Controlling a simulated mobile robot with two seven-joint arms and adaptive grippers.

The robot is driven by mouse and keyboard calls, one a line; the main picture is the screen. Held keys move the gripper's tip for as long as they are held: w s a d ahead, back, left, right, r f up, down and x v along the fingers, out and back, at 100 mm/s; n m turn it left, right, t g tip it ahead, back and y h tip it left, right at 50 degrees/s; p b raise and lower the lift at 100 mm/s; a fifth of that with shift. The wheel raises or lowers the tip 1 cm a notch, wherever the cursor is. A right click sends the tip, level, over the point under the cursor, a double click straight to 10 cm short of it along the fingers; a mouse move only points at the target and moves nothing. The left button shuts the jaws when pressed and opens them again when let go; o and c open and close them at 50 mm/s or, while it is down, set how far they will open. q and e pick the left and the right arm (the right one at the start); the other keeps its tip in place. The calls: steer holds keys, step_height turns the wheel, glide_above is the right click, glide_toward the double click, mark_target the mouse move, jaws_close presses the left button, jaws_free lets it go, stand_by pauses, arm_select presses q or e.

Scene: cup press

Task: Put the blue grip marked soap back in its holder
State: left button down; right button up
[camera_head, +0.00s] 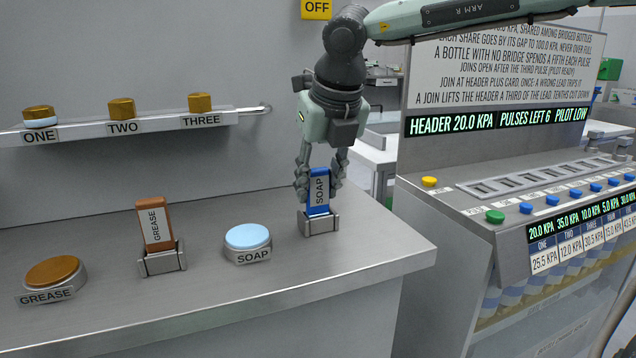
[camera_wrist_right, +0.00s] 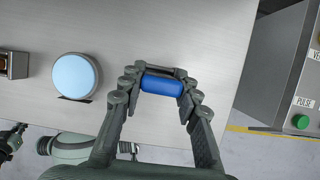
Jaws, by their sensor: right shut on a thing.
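The blue grip marked SOAP (camera_head: 319,193) stands upright in line with its grey metal holder (camera_head: 319,224) on the counter, its lower end at the holder's opening. Whether it is fully seated I cannot tell. My right gripper (camera_head: 320,184) is shut on the blue grip from above, one finger on each side. In the right wrist view the blue grip (camera_wrist_right: 162,85) lies between the fingertips of the right gripper (camera_wrist_right: 160,84). The holder is mostly hidden there.
A brown GREASE grip (camera_head: 154,224) stands in its own holder. A light blue SOAP pad (camera_head: 248,237) and a brown GREASE pad (camera_head: 54,272) sit on the counter (camera_head: 330,262). A wall shelf (camera_head: 75,135) holds several caps. A console (camera_head: 470,220) stands at the right.

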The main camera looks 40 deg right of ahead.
steer(key=shift+f, duration=0.15)
steer(key=o, duration=1.1)
arm_select(q)
steer(key=shift+w+d+r, duration=0.1)
steer(key=shift+r, duration=0.3)
arm_select(e)
steer(key=shift+r, duration=0.3)
arm_select(q)
steer(key=shift+f, duration=0.75)
arm_select(e)
steer(key=v, duration=1.1)
steer(key=shift+s+r, duration=0.15)
steer(key=shift+r, duration=0.15)
